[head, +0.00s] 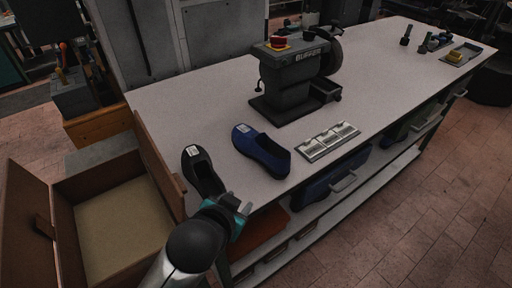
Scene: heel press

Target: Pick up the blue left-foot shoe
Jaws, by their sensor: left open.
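The blue shoe (262,151) lies sole-down on the white bench, with its toe toward the front right and a white label at its heel end. A black shoe (200,168) lies to its left, also with a white label; its near end is partly hidden by my left gripper. My left gripper (246,205) is open and empty at the bench's front edge, in front of the black shoe and apart from the blue shoe. My right gripper is not in view.
A buffing machine (289,79) with a red button stands behind the blue shoe. A metal tray (328,141) lies to the shoe's right. An open wooden crate (64,222) stands left of the bench (390,84). Small tools and a yellow item lie at the far right.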

